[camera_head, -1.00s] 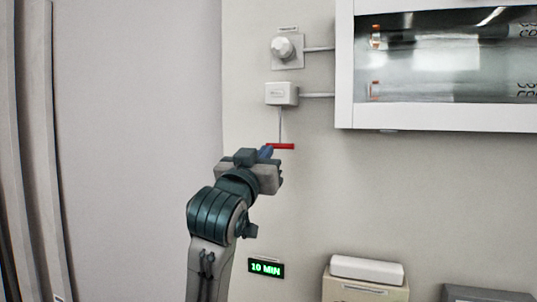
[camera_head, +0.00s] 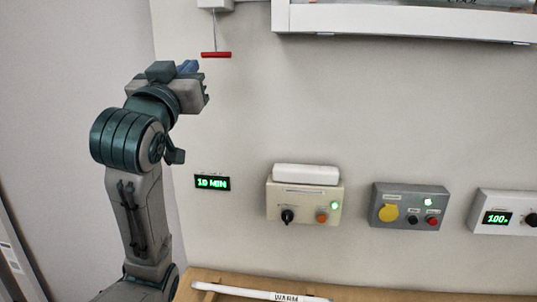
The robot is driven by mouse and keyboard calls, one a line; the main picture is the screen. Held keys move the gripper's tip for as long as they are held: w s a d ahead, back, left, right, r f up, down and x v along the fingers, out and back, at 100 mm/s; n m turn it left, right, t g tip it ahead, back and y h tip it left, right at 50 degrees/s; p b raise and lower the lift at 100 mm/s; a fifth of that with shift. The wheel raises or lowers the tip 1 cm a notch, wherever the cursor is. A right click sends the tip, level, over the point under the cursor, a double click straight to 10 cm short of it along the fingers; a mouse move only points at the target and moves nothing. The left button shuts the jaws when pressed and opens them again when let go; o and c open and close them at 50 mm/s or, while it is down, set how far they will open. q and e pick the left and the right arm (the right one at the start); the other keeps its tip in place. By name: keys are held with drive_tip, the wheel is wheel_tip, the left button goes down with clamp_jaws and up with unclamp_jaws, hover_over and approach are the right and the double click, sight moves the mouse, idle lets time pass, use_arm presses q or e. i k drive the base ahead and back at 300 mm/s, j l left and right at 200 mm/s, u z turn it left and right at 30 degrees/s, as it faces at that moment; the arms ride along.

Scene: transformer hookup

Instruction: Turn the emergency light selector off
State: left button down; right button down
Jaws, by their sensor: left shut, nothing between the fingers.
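A cream control box (camera_head: 275,200) with a white lamp housing (camera_head: 306,174) on top is fixed to the wall, right of centre. It fits the emergency light unit, but its label is too small to read. A black rotary selector knob (camera_head: 287,216) sits at its lower left; its exact pointing is unclear. An orange button (camera_head: 321,217) is at its lower right, and a green light (camera_head: 334,205) is lit. My left gripper (camera_head: 198,82) is shut and empty, up and left of the box, well apart from the knob. My right gripper is not in view.
A red pull handle (camera_head: 216,54) hangs on a cord near my left gripper. A grey box (camera_head: 380,188) with a yellow button and a white box with a green display (camera_head: 497,217) stand to the right.

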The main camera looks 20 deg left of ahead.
sight(287, 216)
drive_tip(key=k+l, duration=0.1)
drive_tip(key=l, duration=0.25)
drive_tip(key=k+l, duration=0.1)
drive_tip(key=l, duration=0.25)
drive_tip(key=k+l, duration=0.15)
drive_tip(key=l, duration=0.2)
drive_tip(key=k+l, duration=0.1)
drive_tip(key=l, duration=0.25)
